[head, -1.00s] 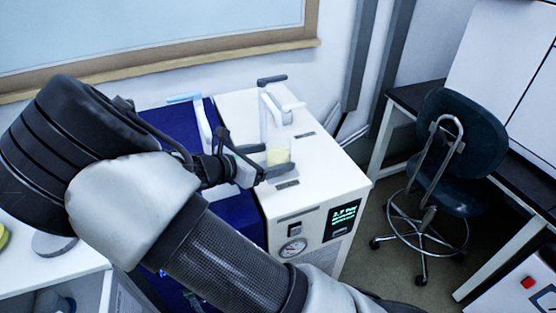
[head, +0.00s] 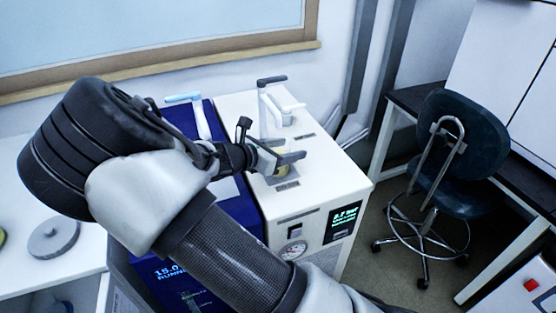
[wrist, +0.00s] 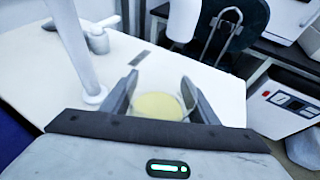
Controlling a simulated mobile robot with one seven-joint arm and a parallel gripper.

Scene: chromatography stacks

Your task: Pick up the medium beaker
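The beaker with pale yellow contents (head: 284,172) stands on the white machine top, mostly hidden behind my gripper in the head view. My gripper (head: 286,160) is low over the machine with its fingers around the beaker. The fingers are apart. I see no clear sign that both press on the glass.
The white machine (head: 330,165) has a grey-topped post with a white arm (head: 268,108) behind the beaker; the post rises close by my left finger in the wrist view. A blue machine (head: 240,205) stands to the left. A chair (head: 450,150) is at right.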

